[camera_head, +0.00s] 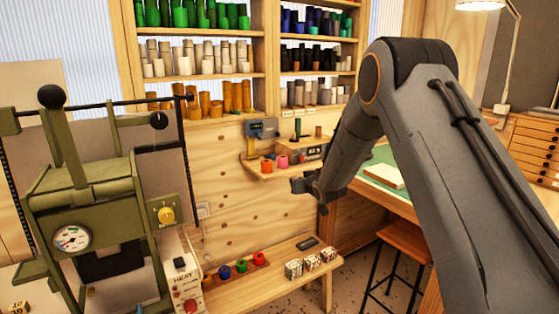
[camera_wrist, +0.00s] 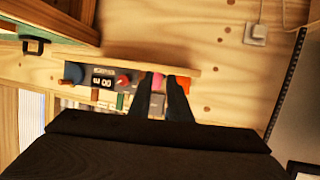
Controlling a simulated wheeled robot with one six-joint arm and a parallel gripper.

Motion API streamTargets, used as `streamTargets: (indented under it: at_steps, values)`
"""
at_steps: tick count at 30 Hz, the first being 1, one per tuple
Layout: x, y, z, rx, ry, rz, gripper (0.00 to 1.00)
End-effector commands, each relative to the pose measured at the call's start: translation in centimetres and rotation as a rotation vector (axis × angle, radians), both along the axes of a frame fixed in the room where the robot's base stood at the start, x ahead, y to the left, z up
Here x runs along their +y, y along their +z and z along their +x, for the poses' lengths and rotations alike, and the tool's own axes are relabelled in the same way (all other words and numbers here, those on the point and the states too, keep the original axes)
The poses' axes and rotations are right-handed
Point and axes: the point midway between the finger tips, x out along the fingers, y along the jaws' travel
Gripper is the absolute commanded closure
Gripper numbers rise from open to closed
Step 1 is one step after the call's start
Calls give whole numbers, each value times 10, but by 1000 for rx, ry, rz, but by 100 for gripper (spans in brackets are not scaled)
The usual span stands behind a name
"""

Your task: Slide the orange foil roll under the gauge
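An orange-red foil roll (camera_head: 267,165) stands on the small wall shelf (camera_head: 290,171), close to the left of a pink roll (camera_head: 282,160). The gauge (camera_head: 262,129), a blue-grey device, is on the wall just above the orange roll; the roll seems in front of or below it, and I cannot tell the exact gap. My gripper (camera_head: 297,184) is in front of and below the shelf, to the right of the rolls. In the wrist view my two fingers (camera_wrist: 164,84) are apart, with nothing clearly held. They partly hide the pink roll (camera_wrist: 157,79) and an orange patch behind them.
A box with a display and red knob (camera_wrist: 103,82) sits on the same shelf. Below is a wooden bench (camera_head: 290,281) with several coloured rolls and small patterned blocks. A green press (camera_head: 90,210) stands left; a stool (camera_head: 405,240) and desk stand right.

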Motion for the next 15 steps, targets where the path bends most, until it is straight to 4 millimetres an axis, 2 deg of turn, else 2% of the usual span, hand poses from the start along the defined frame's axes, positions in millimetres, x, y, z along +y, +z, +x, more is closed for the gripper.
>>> streamTargets:
  at_steps: [1,3,6,10,15]
  values:
    - [16,8,10,-50,32,23,83]
    - [35,17,20,-115,72,55,83]
    - [55,25,28,-182,117,91,83]
    - [68,30,32,-229,148,115,83]
    - [71,29,35,-240,156,122,83]
